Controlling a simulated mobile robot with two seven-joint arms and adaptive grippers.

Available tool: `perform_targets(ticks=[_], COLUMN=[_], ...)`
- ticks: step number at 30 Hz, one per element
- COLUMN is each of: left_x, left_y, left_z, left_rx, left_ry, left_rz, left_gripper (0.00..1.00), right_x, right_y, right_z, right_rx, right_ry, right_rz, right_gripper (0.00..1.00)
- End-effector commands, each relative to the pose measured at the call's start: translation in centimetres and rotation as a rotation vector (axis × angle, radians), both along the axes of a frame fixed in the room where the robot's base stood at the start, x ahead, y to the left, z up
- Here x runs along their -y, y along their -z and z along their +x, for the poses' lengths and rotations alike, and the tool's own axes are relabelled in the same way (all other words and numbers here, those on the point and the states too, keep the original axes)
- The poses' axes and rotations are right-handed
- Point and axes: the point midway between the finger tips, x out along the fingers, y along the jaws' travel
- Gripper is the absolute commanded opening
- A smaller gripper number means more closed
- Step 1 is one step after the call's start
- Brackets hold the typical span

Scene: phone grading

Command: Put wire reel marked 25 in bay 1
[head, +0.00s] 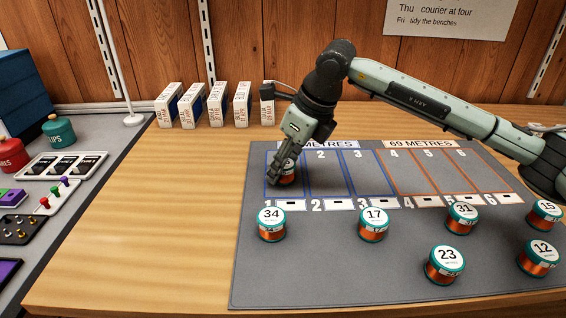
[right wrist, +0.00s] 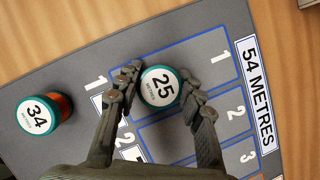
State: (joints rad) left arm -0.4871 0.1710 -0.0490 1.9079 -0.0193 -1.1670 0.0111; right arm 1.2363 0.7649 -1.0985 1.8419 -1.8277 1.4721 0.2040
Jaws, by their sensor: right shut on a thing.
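The wire reel marked 25 (right wrist: 160,88) has a white top, a teal rim and copper-coloured wire. In the head view the reel (head: 287,172) sits in the blue-outlined bay 1 (head: 272,183) on the grey mat, partly hidden by my fingers. My right gripper (head: 283,170) reaches down over it. In the right wrist view the two fingers of my right gripper (right wrist: 163,92) are closed on either side of the reel. The reel lies inside the outline of bay 1 (right wrist: 205,55) there. My left gripper is not in view.
Reels 34 (head: 271,224), 17 (head: 374,225), 31 (head: 461,217), 23 (head: 444,264), 15 (head: 544,214) and 12 (head: 538,258) stand in front of the bays on the mat (head: 330,285). Bays 2 to 6 look empty. White boxes (head: 218,104) stand behind; a grey side bench is left.

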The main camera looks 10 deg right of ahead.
Motion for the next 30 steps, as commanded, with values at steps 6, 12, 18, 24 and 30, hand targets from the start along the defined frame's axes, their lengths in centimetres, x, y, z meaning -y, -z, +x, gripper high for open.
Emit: perform_targets(ticks=[6,12,18,24,30], left_x=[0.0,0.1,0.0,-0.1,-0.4], left_y=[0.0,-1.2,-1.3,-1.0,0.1], left_z=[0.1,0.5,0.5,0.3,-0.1], left_rx=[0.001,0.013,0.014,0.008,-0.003], left_ry=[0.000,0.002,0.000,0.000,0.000], left_rz=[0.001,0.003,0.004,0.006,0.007], left_gripper=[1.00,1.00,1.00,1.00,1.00], right_x=[0.0,0.0,0.0,0.0,0.3], right_y=[0.1,0.2,0.2,0.2,-1.0], right_z=[0.0,0.0,0.0,0.0,-0.2], right_rx=[0.000,0.000,-0.001,-0.001,0.002], right_ry=[0.000,0.000,0.001,0.001,0.001], right_rz=[0.000,0.000,0.000,0.000,-0.001], right_gripper=[0.11,0.43,0.59,0.59,0.59])
